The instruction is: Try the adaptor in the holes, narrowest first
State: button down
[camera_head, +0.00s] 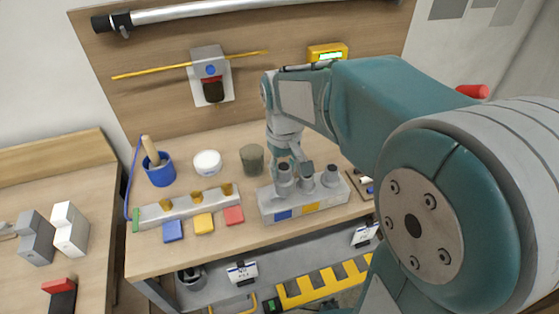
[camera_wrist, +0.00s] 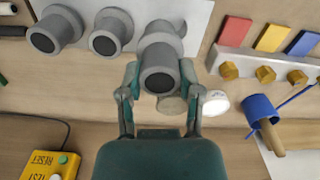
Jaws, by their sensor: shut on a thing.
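My gripper (camera_wrist: 160,82) is shut on the adaptor (camera_wrist: 158,75), a grey round tube with a dark open end. In the wrist view the adaptor is between the two fingers, in front of a wider grey collar (camera_wrist: 172,28) on a pale block. I cannot tell whether it is inside that collar or only above it. Two other grey round sockets with dark holes, the middle one (camera_wrist: 108,35) and the end one (camera_wrist: 55,30), stand beside it. In the head view the grey block (camera_head: 268,208) has blue and yellow tags, and my gripper (camera_head: 286,172) is at its left end.
A rail (camera_head: 155,212) with brass bolts and coloured plates is left of the block. A blue cup (camera_head: 160,172), a white disc (camera_head: 207,162) and a dark grey-green cylinder (camera_head: 252,159) stand behind. A yellow box (camera_head: 327,53) is on the back panel. Bare bench lies between.

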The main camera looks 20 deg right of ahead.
aim_at(277, 182)
jog(key=shift+a+f, duration=0.15)
jog(key=shift+a, duration=0.25)
dwell(1.2)
jog(key=shift+a, duration=0.35)
jog(key=shift+f, duration=1.95)
jog(key=shift+c, duration=1)
grip_release()
notch_tip(277, 182, up, 12)
jog(key=shift+f, duration=0.1)
